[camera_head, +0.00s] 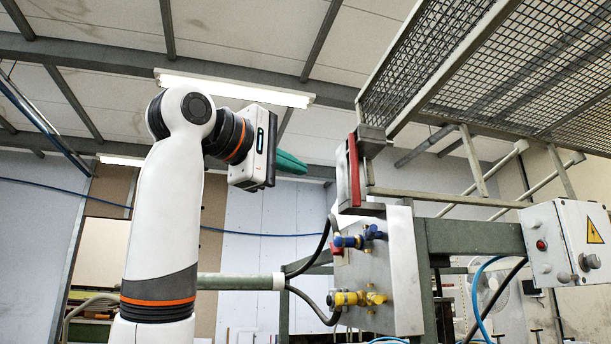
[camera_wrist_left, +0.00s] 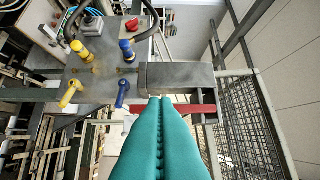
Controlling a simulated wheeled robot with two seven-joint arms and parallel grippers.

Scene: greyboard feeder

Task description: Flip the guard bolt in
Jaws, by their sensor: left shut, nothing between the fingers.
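The guard bolt appears to be the red bar (camera_head: 353,171) that stands upright on grey brackets beside the guard's lower corner. In the left wrist view the red bar (camera_wrist_left: 201,109) lies crosswise next to a grey block (camera_wrist_left: 178,78), partly hidden behind my fingertips. The mesh guard (camera_head: 440,55) is at the upper right. My left gripper (camera_head: 304,166) has teal fingers pressed together, with nothing between them. In the head view it is left of the red bar, with a gap in the picture.
A grey valve plate (camera_head: 388,270) with blue and yellow valves and hoses is below the red bar. A control box (camera_head: 566,243) with a warning sign is at the right. A green pipe (camera_head: 240,282) runs low behind my arm. Space around the gripper's left looks clear.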

